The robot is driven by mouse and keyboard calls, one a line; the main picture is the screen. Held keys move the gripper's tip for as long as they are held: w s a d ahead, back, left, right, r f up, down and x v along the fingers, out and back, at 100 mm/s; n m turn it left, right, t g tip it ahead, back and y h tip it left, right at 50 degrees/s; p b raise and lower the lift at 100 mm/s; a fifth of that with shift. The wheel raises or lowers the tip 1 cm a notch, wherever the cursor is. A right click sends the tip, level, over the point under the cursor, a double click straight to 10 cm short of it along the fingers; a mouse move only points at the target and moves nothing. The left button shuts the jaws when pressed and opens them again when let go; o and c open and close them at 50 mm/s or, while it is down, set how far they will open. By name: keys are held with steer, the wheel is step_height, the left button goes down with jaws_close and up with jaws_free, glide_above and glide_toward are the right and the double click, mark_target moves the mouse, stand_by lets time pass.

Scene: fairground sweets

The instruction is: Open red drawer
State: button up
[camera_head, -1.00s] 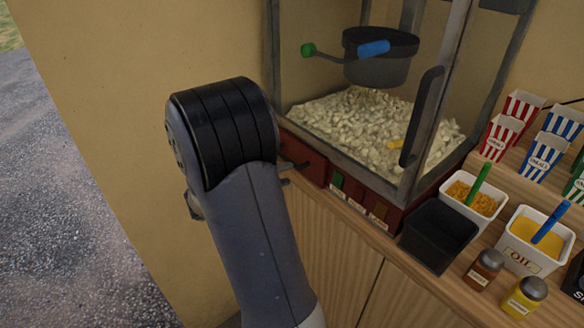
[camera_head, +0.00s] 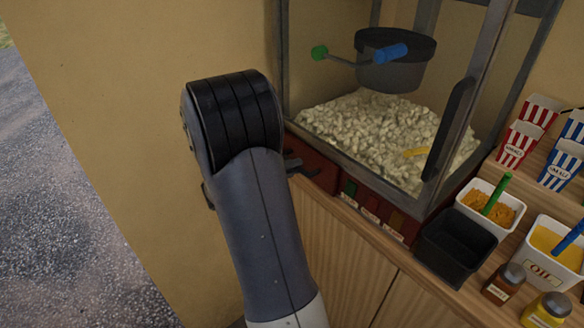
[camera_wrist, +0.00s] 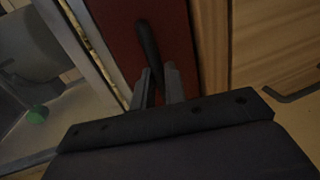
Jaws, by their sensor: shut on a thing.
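The red drawer (camera_head: 318,172) is at the left of the popcorn machine's red base, partly hidden by my arm. Its red front (camera_wrist: 120,30) fills the upper middle of the wrist view. A dark bar handle (camera_wrist: 148,42) stands on that front. My gripper (camera_wrist: 157,80) has its two grey fingers at the handle's lower end, shut on it. In the head view only a dark tip of the gripper (camera_head: 293,166) shows beside my arm; the rest is hidden. I cannot tell if the drawer stands out from the base.
The glass popcorn machine (camera_head: 455,130) holds popcorn under a dark kettle (camera_head: 395,62). A black bin (camera_head: 455,247), an orange-filled tub (camera_head: 490,205) and an oil tub (camera_head: 550,250) stand to the right on the wooden counter. A plain wall (camera_head: 110,120) is at left.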

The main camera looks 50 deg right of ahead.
jaws_close()
steer(key=shift+a, duration=0.1)
